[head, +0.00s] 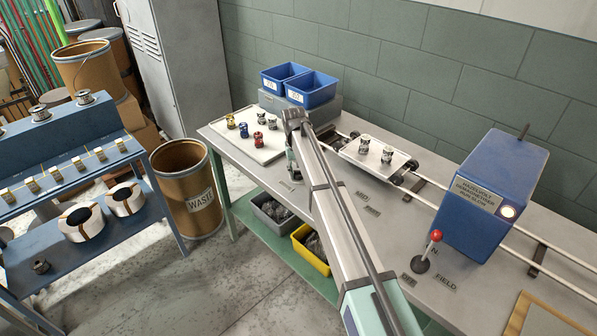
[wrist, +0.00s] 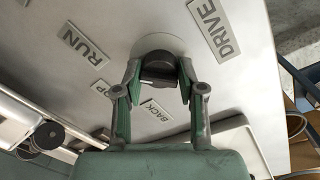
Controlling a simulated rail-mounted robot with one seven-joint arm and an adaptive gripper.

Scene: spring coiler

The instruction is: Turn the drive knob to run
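The drive knob (wrist: 159,72) is dark, on a pale round base on the grey bench top, in the wrist view. A DRIVE label (wrist: 214,30) lies above right of it. A RUN label (wrist: 83,44) lies to the left and a BACK label (wrist: 158,110) below. Another label, partly hidden by my left finger, shows only its end. My gripper (wrist: 160,78) has one finger on each side of the knob, close to it; whether the pads press on it is unclear.
A blue machine housing (head: 492,195) with a lit lamp stands at the right on rails. A red-topped lever (head: 430,248) stands before it. A white carriage (head: 374,155) carries metal parts. A pale tray (head: 243,150) with several spools and two blue bins (head: 312,90) stand behind.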

